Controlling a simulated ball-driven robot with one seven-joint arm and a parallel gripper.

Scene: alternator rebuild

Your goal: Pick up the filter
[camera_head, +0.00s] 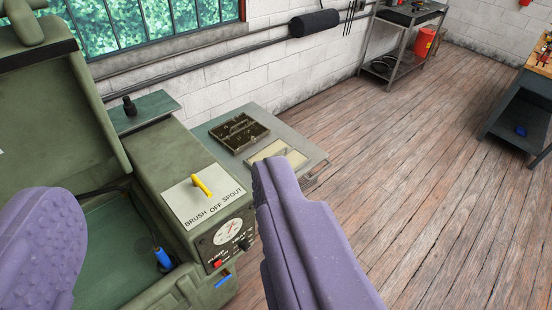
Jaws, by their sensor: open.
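I cannot make out a filter for certain in this view. My gripper (165,200) shows as two purple fingers, one at the lower left and one at the lower centre. They are wide apart, with nothing visibly held between them. Between and beyond them is a green parts washer (155,155) with its lid raised. Its panel reads "BRUSH OFF SPOUT" and carries a yellow lever (201,185). The left finger hides part of the basin, and the right finger hides part of the low table behind.
A low table (212,124) holds a dark divided tray (240,132) and a pale shallow tray (268,152). A black cylinder (314,23) sits on the wall pipe. A metal cart (404,62) and a workbench (520,105) stand farther off. The wooden floor between is clear.

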